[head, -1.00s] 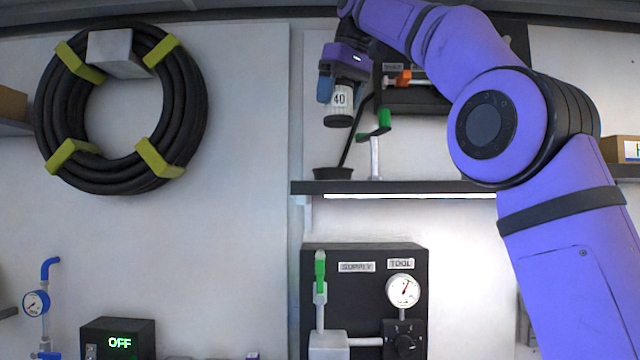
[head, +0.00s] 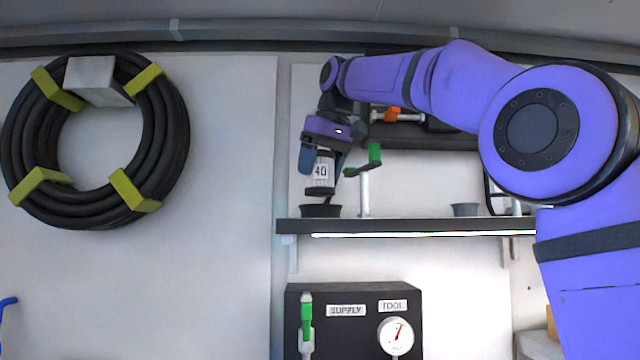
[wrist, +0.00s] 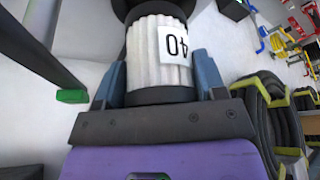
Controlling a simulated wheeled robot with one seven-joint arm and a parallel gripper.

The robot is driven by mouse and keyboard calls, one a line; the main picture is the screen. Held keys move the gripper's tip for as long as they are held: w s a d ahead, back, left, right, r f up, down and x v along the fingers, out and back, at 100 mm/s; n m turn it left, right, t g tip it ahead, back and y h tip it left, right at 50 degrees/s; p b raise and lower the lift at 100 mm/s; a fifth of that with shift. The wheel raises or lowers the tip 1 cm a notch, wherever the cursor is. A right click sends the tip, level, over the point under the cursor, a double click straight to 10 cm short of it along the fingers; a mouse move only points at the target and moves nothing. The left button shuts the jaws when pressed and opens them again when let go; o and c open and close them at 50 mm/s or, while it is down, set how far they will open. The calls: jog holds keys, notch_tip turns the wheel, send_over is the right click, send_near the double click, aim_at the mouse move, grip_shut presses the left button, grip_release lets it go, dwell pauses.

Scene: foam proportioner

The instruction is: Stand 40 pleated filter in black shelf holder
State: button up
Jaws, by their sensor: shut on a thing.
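The pleated filter (head: 320,172), white with black end caps and a "40" label, is held upright in my gripper (head: 322,165). In the wrist view the filter (wrist: 150,52) sits between the two blue fingers of my gripper (wrist: 160,80), which are shut on it. The black shelf holder (head: 320,211), a low round cup, stands on the left end of the shelf (head: 420,227). The filter's lower cap is just above the holder; whether it touches or enters the rim I cannot tell.
A grey post with a green handle (head: 374,153) stands on the shelf just right of the filter. A grey cup (head: 465,209) stands farther right. An orange-handled valve (head: 392,114) is behind my arm. A coiled black hose (head: 165,150) hangs on the left wall.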

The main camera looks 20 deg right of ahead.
aim_at(317, 196)
jog(key=shift+f, duration=1.7)
jog(key=shift+f, duration=0.35)
jog(key=o, duration=1)
jog(key=shift+c, duration=0.2)
jog(key=shift+s+r, duration=0.1)
jog(key=shift+r, duration=0.45)
jog(key=v, duration=1.1)
jog(key=shift+r, duration=0.3)
jog(key=shift+s+d, duration=0.1)
jog(key=shift+s, duration=0.15)
